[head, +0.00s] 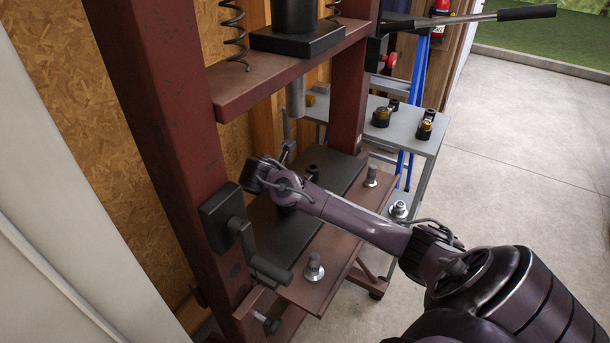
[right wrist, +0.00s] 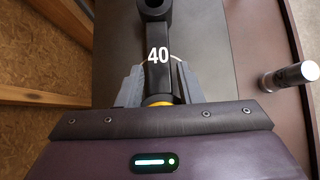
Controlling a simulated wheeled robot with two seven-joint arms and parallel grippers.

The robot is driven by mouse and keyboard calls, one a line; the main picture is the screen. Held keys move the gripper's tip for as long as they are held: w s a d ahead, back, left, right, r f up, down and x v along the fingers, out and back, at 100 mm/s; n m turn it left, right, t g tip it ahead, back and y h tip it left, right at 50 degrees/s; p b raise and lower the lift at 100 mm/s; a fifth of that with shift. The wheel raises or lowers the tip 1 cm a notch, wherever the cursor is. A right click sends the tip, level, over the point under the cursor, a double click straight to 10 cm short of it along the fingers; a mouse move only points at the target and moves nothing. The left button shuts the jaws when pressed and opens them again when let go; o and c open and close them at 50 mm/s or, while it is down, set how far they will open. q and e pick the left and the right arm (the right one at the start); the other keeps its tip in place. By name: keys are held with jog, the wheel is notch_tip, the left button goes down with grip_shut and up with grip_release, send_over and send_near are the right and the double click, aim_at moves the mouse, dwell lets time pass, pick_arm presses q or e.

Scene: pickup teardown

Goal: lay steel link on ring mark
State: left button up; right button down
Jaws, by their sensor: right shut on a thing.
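The steel link (right wrist: 158,30) is dark, with a round eye at its far end and a white "40" on it, in the right wrist view. My right gripper (right wrist: 158,88) is shut on the link, one grey finger on each side. A pale thin arc, part of the ring mark (right wrist: 176,58), shows on both sides of the link on the black plate (right wrist: 225,45). The link covers its middle. I cannot tell whether the link touches the plate. In the head view my right arm reaches over the press bed and its fingers are hidden. My left gripper is not in view.
A steel bolt (right wrist: 290,76) stands on the brown beam beside the plate; another bolt (head: 314,268) stands nearer. A crank handle (head: 266,262) and the red press post (head: 170,130) are close to my arm. A grey side table (head: 400,135) holds small parts behind.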

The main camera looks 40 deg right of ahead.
jog(key=d, duration=0.1)
jog(key=w+d, duration=0.1)
jog(key=d, duration=0.3)
jog(key=shift+w+r+p, duration=0.2)
jog(key=shift+w+p, duration=0.05)
jog(key=shift+p, duration=0.1)
jog(key=shift+f, duration=0.65)
jog(key=c, duration=1)
grip_release()
jog(key=shift+s+f, duration=0.1)
jog(key=shift+a, duration=0.15)
jog(key=v, duration=1.2)
